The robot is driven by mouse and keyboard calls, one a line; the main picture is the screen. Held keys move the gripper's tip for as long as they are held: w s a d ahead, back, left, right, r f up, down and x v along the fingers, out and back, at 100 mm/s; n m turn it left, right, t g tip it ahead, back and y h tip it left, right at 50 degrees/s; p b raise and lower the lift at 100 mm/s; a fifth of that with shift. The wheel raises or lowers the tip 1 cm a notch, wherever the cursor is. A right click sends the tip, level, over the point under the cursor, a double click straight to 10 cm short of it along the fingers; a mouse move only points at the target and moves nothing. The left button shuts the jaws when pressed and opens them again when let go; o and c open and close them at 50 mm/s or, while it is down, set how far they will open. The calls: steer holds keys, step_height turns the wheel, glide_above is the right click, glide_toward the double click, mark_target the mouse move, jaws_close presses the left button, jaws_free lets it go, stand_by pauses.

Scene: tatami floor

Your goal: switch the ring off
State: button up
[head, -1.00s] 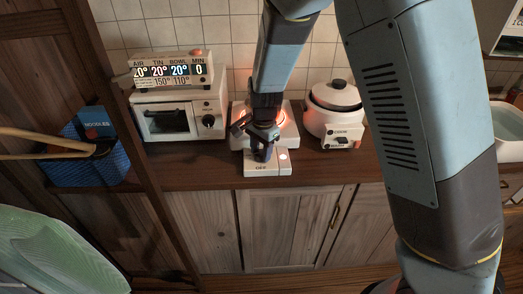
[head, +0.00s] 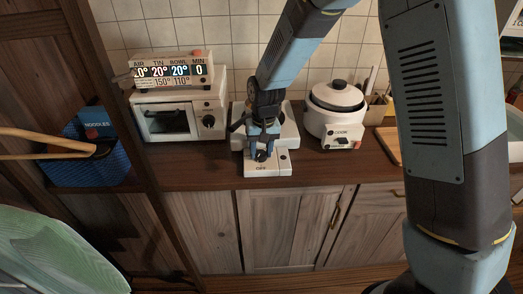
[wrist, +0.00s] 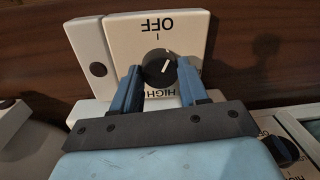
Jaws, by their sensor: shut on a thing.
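The ring is a white hot plate (head: 290,133) on the counter, largely hidden by my arm. No red glow shows on it, and the lamp (wrist: 98,70) on its front panel (head: 283,168) is dark. A round black knob (wrist: 160,69) sits on the panel, with OFF and HIGH printed upside down in the wrist view. Its white pointer line lies toward the OFF side, tilted a little from the OFF tick. My gripper (wrist: 159,86) has its blue fingers on either side of the knob, shut on it. It also shows in the head view (head: 263,148).
A white toaster oven (head: 180,115) with a display box (head: 172,70) on top stands to the left. A white cooker (head: 335,112) stands close on the right. A blue basket (head: 95,160) is in the shelf at left. The counter's front strip is clear.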

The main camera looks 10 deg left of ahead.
mark_target(263, 151)
steer(key=n, duration=0.5)
stand_by(0.6)
steer(key=o, duration=1.1)
steer(key=shift+c, duration=0.2)
steer(key=shift+r, duration=0.1)
step_height(263, 151, up, 13)
steer(key=shift+w+d+r, duration=0.2)
steer(key=shift+w+d, duration=0.05)
steer(key=shift+w, duration=0.15)
